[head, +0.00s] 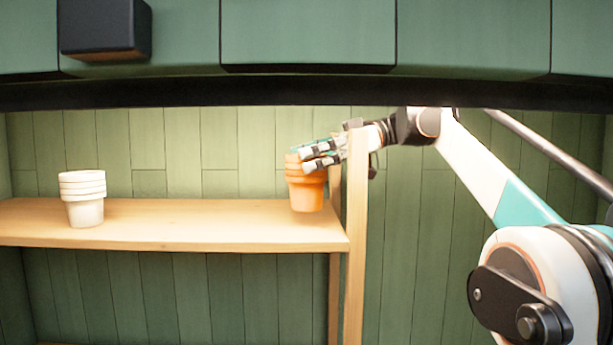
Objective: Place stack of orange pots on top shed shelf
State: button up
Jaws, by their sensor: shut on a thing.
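A stack of orange pots (306,194) is at the right end of the wooden shelf board (190,238) in the head view. My gripper (308,160) reaches in from the right and is shut on the upper part of the stack. The stack looks upright. Its base is over the board near the right edge; I cannot tell whether it touches the wood. The fingers hide part of the upper rims.
A stack of white pots (84,200) stands at the left of the same board. A wooden upright post (356,240) is at the board's right end, close to my gripper. The board between the two stacks is clear. A green plank wall is behind.

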aim_at(290, 179)
jog(key=shift+f, duration=1.65)
jog(key=shift+s+f, duration=0.1)
jog(key=o, duration=1.2)
jog(key=shift+d, duration=0.2)
jog(key=v, duration=1.1)
jog(key=shift+d+r, duration=0.25)
jog(key=shift+d, duration=0.05)
